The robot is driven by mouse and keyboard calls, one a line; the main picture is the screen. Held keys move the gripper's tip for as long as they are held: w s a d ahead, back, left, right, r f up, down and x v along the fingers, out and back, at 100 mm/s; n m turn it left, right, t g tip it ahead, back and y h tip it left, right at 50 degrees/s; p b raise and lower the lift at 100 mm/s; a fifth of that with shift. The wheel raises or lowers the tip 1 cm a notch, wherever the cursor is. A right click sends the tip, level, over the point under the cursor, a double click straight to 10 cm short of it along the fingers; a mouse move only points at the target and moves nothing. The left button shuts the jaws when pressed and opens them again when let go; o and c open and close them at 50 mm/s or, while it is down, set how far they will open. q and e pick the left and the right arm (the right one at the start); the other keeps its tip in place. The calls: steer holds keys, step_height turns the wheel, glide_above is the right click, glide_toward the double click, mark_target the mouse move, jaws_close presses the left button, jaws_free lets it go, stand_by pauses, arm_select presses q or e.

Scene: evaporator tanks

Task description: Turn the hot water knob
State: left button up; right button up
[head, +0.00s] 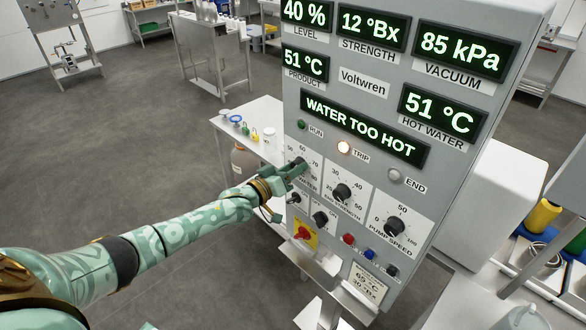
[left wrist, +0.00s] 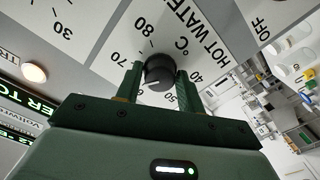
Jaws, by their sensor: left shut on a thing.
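The hot water knob (left wrist: 159,72) is round and black, on a white dial plate marked in °C. My left gripper (left wrist: 158,82) is shut on it, one green finger on each side. The knob's pale mark points toward the gripper body, between the 50 and 70 labels. In the head view my left gripper (head: 297,168) reaches the panel's left edge and mostly hides the knob. The hot water display (head: 437,112) reads 51 °C. The message display (head: 363,130) reads WATER TOO HOT. My right gripper is not in view.
The end strength knob (head: 342,192) and pump speed knob (head: 394,227) sit to the right on the grey panel. Black switches (head: 320,218) and a red rotary switch (head: 303,233) are below. The trip lamp (head: 344,147) is lit. A steel table (head: 262,112) stands behind.

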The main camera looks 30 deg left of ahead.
arm_select(q)
steer(key=o, duration=1)
steer(key=v, duration=1.6)
steer(key=shift+a, duration=0.15)
steer(key=shift+s+f, duration=0.1)
